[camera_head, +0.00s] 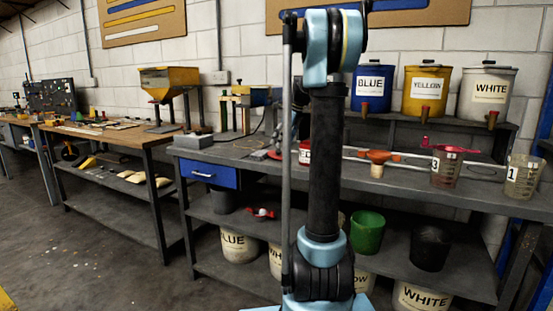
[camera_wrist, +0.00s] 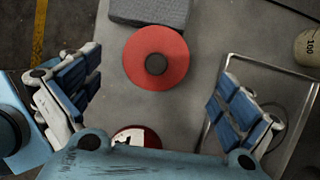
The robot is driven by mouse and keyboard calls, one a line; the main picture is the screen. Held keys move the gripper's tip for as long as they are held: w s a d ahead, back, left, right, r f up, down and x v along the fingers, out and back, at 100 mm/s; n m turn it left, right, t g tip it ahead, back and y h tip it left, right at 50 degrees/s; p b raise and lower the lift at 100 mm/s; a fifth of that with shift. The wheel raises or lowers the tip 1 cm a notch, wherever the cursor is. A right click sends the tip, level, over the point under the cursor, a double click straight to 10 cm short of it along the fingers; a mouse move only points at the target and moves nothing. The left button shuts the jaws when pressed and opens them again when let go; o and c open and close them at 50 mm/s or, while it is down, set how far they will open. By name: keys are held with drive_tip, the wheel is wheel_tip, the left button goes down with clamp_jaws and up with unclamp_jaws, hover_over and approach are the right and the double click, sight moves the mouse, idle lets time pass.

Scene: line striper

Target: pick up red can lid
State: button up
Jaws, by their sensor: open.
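A flat red disc (camera_wrist: 138,72) with a dark round centre lies on the grey bench top in the wrist view; it looks like the red can lid. In the head view a bit of red (camera_head: 274,155) shows beside my arm, probably the same disc. My gripper (camera_wrist: 155,85) is open and empty above the bench, its blue-padded fingers wide apart to the left and right of the disc and not touching it. A red-and-white can (camera_wrist: 137,137) is partly hidden by my gripper body; it also shows in the head view (camera_head: 305,152).
A grey block (camera_wrist: 150,12) lies just beyond the disc. A metal-rimmed tray (camera_wrist: 228,60) lies to the right, with a beige container (camera_wrist: 309,46) behind it. The bench's left edge is close by.

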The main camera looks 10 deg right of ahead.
sight(278, 151)
drive_tip(key=shift+x, duration=2.75)
drive_tip(key=shift+s, duration=0.1)
drive_tip(key=shift+c, duration=0.6)
drive_tip(key=c, duration=0.9)
